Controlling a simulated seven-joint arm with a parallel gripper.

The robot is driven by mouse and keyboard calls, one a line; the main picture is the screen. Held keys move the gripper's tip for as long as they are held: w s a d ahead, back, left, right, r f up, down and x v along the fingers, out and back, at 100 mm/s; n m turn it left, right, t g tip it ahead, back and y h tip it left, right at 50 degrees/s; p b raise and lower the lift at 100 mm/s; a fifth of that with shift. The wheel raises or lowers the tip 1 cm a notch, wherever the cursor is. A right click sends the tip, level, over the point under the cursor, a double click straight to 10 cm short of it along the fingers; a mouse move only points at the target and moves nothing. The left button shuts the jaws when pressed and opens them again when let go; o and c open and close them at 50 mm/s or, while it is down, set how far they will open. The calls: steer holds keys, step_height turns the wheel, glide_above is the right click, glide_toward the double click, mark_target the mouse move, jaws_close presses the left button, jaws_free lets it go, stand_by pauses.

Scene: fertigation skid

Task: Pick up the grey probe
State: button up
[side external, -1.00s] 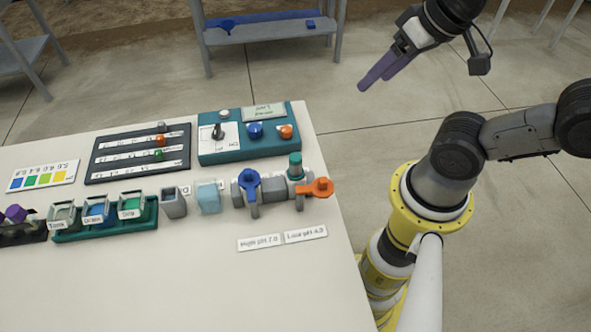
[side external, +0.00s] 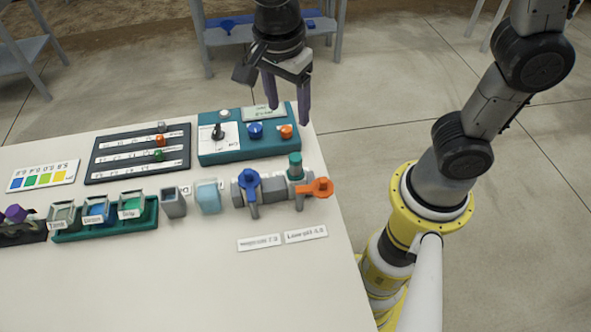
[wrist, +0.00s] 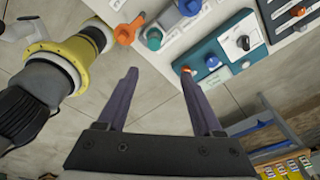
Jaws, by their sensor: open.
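I cannot clearly pick out a grey probe in either view. A dark rack (side external: 25,232) with a purple-topped piece (side external: 15,213) is cut off at the left edge of the side view. A grey open-topped holder (side external: 174,203) stands on the table beside a light blue cup (side external: 208,197). My gripper (side external: 288,108) is open and empty, fingers pointing down, in the air by the back right of the teal control box (side external: 250,151). In the wrist view my gripper (wrist: 159,75) has nothing between its fingers, with floor beyond them.
A pipe with a blue-handled valve (side external: 249,184) and an orange-handled valve (side external: 316,188) lies near the right edge. A green tray of labelled bins (side external: 105,228), a dark slider panel (side external: 137,152) and a colour card (side external: 43,176) share the white table (side external: 180,290). Its front is clear.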

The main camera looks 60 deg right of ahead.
steer(key=a+f, duration=0.1)
steer(key=f, duration=0.1)
glide_above(295, 157)
steer(key=f, duration=0.7)
steer(key=shift+w+a, duration=0.15)
steer(key=shift+a, duration=0.2)
steer(key=shift+s+d+f, duration=0.1)
steer(key=shift+d+f, duration=0.1)
steer(key=shift+f, duration=1.2)
steer(key=shift+s+d+f, duration=0.1)
steer(key=shift+d+f, duration=0.05)
steer(key=shift+f, duration=1.25)
jaws_close()
